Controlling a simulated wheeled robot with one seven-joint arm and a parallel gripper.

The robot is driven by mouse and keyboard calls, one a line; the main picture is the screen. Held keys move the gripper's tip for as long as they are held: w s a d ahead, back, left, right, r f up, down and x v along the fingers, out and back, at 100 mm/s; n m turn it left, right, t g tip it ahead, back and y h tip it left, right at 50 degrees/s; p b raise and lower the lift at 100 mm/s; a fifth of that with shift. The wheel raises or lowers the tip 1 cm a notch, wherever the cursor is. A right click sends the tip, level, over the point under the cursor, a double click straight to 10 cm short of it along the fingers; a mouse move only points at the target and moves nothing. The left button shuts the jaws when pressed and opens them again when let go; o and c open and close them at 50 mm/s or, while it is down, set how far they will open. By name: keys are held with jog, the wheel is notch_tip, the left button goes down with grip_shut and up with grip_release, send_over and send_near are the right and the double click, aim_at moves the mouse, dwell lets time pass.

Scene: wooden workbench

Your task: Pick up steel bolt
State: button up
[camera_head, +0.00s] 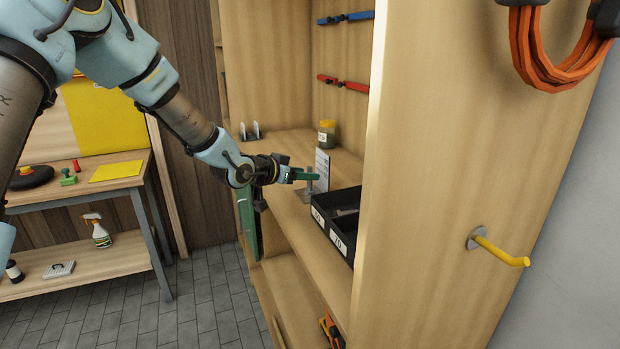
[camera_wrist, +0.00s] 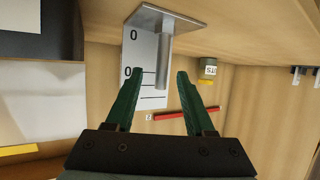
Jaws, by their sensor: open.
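The steel bolt appears to be a grey metal rod (camera_wrist: 165,62) joined to a square plate (camera_wrist: 160,18), shown upside down in the wrist view. In the head view its plate (camera_head: 306,195) rests on the shelf, and the upright rod is partly hidden by my gripper. My gripper (camera_head: 312,176) reaches into the shelf unit at the bolt. In the wrist view my green fingers (camera_wrist: 157,75) are apart, with the rod's free end showing between their tips. Nothing is held. I cannot tell whether a finger touches the rod.
A white marked card (camera_head: 321,170) stands behind the bolt. Black labelled bins (camera_head: 333,237) sit close on its right. The cabinet's side panel (camera_head: 460,170) rises at right.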

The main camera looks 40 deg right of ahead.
jog(key=shift+x, duration=0.75)
jog(key=shift+w, duration=0.15)
jog(key=shift+c, duration=0.2)
grip_shut()
